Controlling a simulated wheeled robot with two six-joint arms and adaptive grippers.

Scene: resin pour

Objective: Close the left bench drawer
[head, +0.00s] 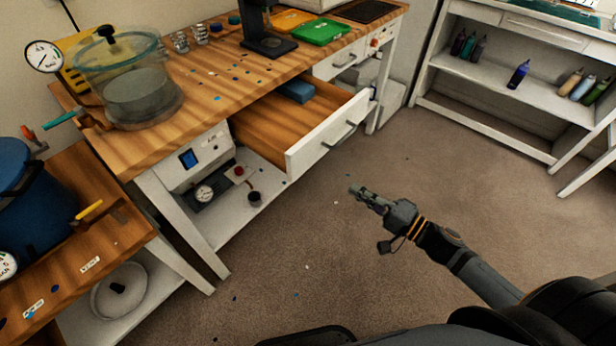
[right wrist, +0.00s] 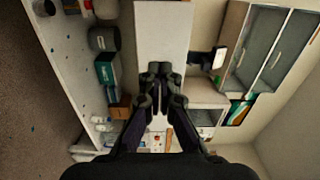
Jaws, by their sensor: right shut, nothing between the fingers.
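The left bench drawer (head: 322,143) stands pulled out from under the wooden bench top, with its white front and metal handle facing right. A blue block (head: 297,91) lies inside it toward the back. My right gripper (head: 354,190) is shut and empty, over the floor in front of the drawer front and apart from it. In the right wrist view the right gripper (right wrist: 161,72) shows with its fingers together and nothing between them. My left gripper is in neither view.
A clear pressure chamber (head: 130,95) stands on the bench top (head: 200,95). A second drawer (head: 339,62) to the right is shut. A blue pot (head: 38,205) stands on the low table at left. A white shelf unit (head: 500,75) holds bottles.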

